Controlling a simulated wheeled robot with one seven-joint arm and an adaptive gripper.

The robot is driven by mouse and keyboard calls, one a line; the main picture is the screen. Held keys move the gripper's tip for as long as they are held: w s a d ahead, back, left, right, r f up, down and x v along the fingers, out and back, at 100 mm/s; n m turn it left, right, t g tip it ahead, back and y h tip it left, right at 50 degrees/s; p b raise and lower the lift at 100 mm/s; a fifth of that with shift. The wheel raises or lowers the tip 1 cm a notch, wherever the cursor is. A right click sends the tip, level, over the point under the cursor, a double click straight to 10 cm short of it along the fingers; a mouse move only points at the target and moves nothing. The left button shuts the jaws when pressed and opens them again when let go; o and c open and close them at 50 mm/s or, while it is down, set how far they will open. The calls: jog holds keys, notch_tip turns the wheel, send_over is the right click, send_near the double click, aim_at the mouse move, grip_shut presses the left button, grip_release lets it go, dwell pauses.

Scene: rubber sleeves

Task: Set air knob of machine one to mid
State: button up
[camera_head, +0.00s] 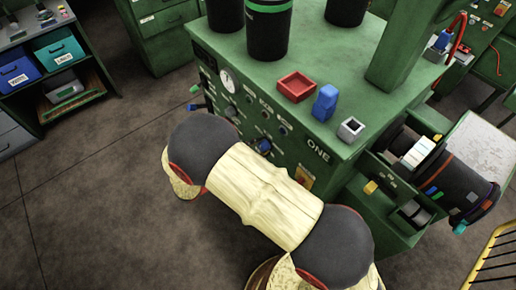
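Machine one (318,184) is a green cabinet marked "ONE" on its front. Its front panel has a white round gauge (228,80), a dark knob (231,111) below it and a blue knob (265,145) nearer the "ONE" label. Several small dials or buttons sit between them. The small labels are too small to read, so I cannot tell which knob is the air knob or its setting. My arm, in cream and dark grey, crosses in front of the panel's lower part and hides some of it. My gripper does not show.
A red tray (296,87), a blue block (325,102) and a grey hollow block (350,129) stand on the machine top, near black cylinders (268,35). Blue and green handles stick out at the panel's left. A roller unit (455,180) juts out right. Floor at left is clear.

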jog(key=o, duration=0.4)
jog(key=shift+c, duration=0.2)
jog(key=v, duration=1.2)
jog(key=shift+s, duration=0.1)
